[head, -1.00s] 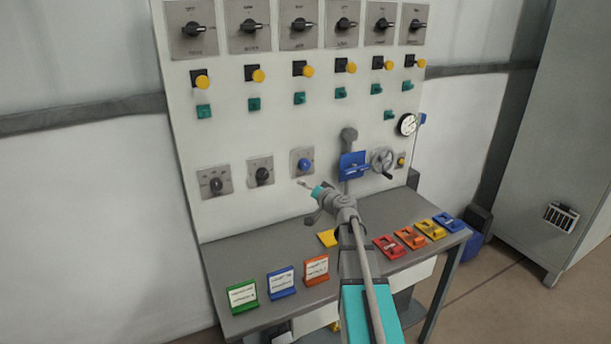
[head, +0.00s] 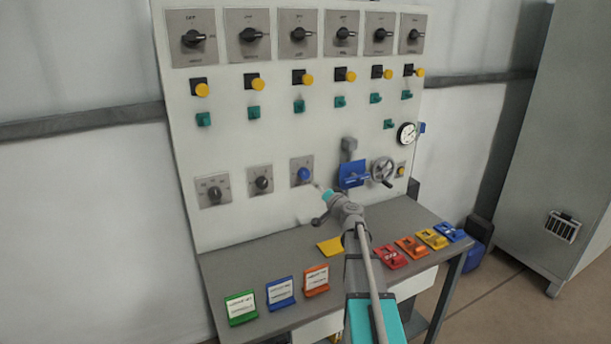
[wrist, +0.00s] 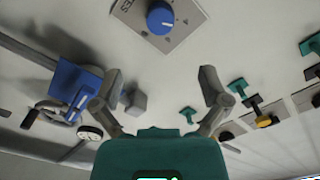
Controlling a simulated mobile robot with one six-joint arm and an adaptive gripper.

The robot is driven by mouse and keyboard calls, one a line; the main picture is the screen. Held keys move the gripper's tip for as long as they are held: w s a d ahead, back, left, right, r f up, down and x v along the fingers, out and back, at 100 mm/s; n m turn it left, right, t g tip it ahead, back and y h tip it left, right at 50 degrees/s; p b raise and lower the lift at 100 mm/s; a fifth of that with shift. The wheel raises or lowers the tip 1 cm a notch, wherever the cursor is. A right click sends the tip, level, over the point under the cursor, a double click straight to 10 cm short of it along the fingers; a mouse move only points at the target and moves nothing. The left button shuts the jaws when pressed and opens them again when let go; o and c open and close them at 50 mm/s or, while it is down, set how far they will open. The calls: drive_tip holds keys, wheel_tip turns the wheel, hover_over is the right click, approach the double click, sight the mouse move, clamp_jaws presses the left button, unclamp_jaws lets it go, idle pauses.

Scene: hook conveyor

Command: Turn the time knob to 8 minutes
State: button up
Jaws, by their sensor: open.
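A round blue knob (head: 304,174) with a white pointer mark sits on a square grey plate, low on the white panel. In the wrist view the blue knob (wrist: 160,18) is at the top edge, and its plate shows letters ending in "TES". The rest of the lettering is cut off, and I cannot read the setting. My gripper (wrist: 160,84) is open and empty, its two fingers spread below the knob in that picture, not around it. In the head view my gripper (head: 322,191) is just right of and below the blue knob, apart from it.
Two dark knobs, left (head: 214,193) and middle (head: 261,182), are left of the blue one. A blue lever block (head: 352,174) and a handwheel (head: 383,171) are close on the right. Coloured label stands and switches are on the grey table (head: 240,265).

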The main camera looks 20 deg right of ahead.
sight(306, 175)
drive_tip(key=w, duration=1.2)
drive_tip(key=shift+w+a, duration=0.15)
drive_tip(key=shift+a, duration=0.05)
drive_tip(key=c, duration=1.1)
drive_tip(key=shift+c, duration=0.2)
